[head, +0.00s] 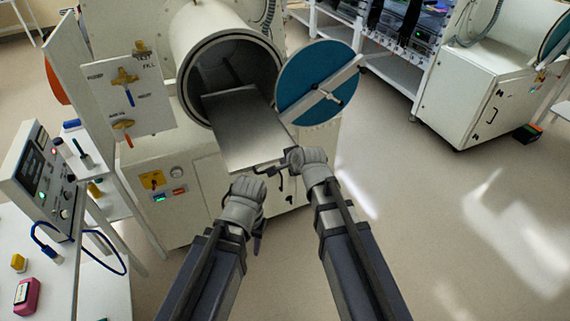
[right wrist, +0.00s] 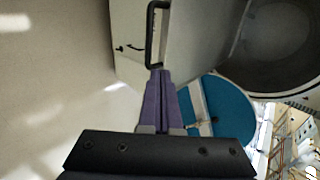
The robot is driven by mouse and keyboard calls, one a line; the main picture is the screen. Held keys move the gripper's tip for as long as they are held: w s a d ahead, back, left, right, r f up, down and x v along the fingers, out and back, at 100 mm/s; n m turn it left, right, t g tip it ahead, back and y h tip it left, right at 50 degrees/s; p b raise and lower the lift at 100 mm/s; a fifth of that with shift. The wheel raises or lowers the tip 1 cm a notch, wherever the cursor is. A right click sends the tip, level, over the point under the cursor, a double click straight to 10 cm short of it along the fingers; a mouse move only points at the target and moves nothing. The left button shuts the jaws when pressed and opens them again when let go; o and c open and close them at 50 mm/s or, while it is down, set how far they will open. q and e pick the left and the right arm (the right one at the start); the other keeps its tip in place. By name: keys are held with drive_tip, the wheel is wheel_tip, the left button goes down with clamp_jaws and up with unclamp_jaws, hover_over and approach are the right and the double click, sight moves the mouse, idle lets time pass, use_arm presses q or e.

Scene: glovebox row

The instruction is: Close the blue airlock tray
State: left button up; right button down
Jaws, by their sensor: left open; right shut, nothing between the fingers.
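The airlock tray (head: 240,125), a flat grey metal slab, is slid out of the open round airlock chamber (head: 222,48). Its blue round door (head: 318,80) stands swung open to the right. A dark handle (head: 268,171) is at the tray's front edge; a dark handle also shows in the right wrist view (right wrist: 152,35). My right gripper (head: 290,157) is at the right of the tray's front edge; its purple fingers (right wrist: 161,75) are together and empty, their tips close to the handle. Contact is unclear. My left gripper (head: 250,182) is open, lower left of the handle.
A white panel with yellow valve handles (head: 125,85) stands left of the chamber. A control box (head: 42,175) and a bench (head: 95,290) are at the left. Another white cabinet (head: 478,95) stands at the back right. The floor (head: 450,200) at the right is clear.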

use_arm(q)
wheel_tip(320, 180, down, 5)
drive_tip(key=b, duration=0.4)
drive_tip(key=shift+f, duration=0.1)
use_arm(e)
drive_tip(key=x, duration=0.7)
drive_tip(key=shift+w+f, duration=0.2)
drive_tip(key=shift+f, duration=0.05)
